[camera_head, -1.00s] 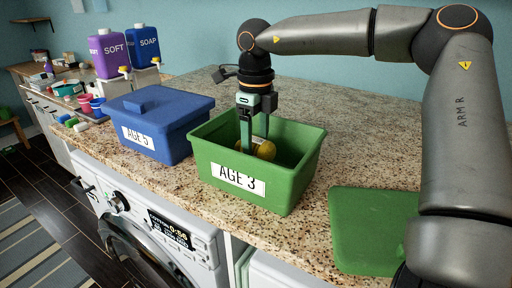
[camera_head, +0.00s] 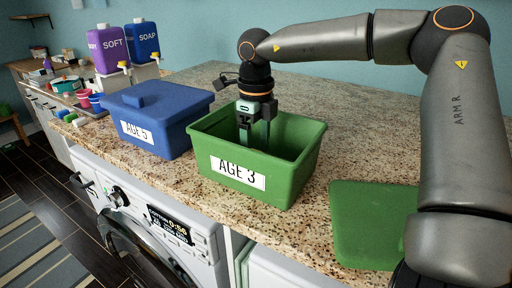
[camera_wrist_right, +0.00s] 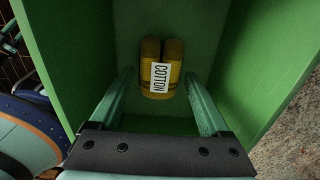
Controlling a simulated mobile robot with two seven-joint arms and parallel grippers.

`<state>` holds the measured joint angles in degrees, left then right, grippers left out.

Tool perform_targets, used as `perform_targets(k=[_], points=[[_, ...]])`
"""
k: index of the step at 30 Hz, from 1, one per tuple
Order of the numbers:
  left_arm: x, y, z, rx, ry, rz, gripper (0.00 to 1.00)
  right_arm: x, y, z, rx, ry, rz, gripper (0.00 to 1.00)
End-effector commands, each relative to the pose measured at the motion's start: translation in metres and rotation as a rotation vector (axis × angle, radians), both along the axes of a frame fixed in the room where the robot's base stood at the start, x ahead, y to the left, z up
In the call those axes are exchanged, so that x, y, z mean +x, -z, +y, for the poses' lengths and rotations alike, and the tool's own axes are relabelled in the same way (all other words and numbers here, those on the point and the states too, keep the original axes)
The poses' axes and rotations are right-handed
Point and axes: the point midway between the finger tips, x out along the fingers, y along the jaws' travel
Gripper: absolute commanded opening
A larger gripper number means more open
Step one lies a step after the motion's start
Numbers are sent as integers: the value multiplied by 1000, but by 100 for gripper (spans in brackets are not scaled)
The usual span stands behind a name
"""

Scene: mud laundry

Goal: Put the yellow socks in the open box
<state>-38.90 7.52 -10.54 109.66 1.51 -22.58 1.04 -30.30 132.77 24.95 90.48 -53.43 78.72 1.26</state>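My right gripper (camera_head: 257,146) points down into the box. In the right wrist view its two fingers (camera_wrist_right: 160,82) are apart, one on each side of the socks, with slight gaps showing. My left gripper is out of view.
A closed blue box (camera_head: 178,100) labelled "AGE 5" stands left of the green box. A green lid (camera_head: 370,225) lies flat on the counter at right. Purple (camera_head: 109,50) and blue (camera_head: 143,42) bottles stand at the back left. The counter behind the boxes is clear.

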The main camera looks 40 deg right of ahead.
Motion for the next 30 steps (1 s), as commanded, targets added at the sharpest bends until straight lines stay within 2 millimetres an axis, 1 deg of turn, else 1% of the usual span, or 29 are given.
perform_targets(k=[1, 4, 5, 11, 14, 16, 18, 20, 24, 30], points=[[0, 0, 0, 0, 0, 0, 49, 0, 0, 0, 0, 0, 0, 87], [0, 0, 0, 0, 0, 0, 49, 0, 0, 0, 0, 0, 0, 98], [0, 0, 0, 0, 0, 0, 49, 0, 0, 0, 0, 0, 0, 99], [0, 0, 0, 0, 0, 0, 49, 0, 0, 0, 0, 0, 0, 99], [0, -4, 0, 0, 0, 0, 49, 0, -5, 0, 0, 0, 0, 99], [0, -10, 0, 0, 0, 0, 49, 0, -11, 0, 0, 1, 0, 99], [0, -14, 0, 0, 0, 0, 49, 0, -19, -1, -1, 2, -1, 99], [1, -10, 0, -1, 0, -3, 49, 1, -29, 0, -3, 2, -4, 99], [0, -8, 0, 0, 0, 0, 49, 1, -63, 0, -4, 2, -5, 99], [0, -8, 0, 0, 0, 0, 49, 1, -105, 0, -2, 1, -4, 99]])
